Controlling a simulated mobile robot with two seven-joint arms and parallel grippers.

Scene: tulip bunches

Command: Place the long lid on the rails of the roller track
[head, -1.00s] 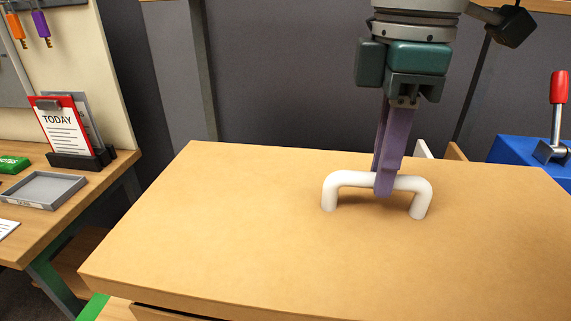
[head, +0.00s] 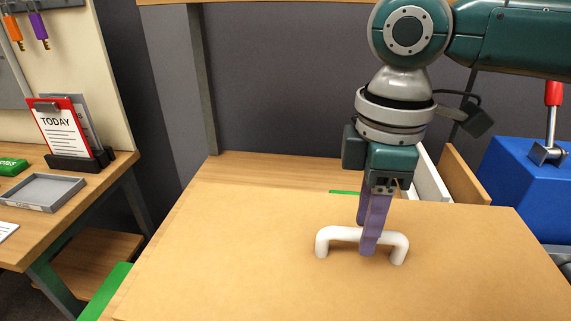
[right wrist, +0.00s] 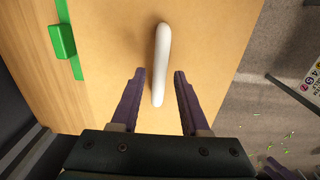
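The long lid (head: 240,250) is a broad tan board lying level, with a white handle (head: 322,243) on top. My right gripper (head: 369,248) points down with its purple fingers astride the handle bar. In the right wrist view the white handle (right wrist: 161,60) runs between the two fingers (right wrist: 158,78), with a gap on each side, so the gripper is open. No rollers show, and whatever lies under the lid is hidden. I cannot tell whether the lid rests fully on rails. My left gripper is not in view.
A green strip (head: 345,192) shows beyond the lid's far edge, on a wooden surface (head: 270,168). A green stop block (right wrist: 62,41) shows in the wrist view. A blue machine (head: 520,190) with a red lever stands right. A side bench with a grey tray (head: 42,192) stands left.

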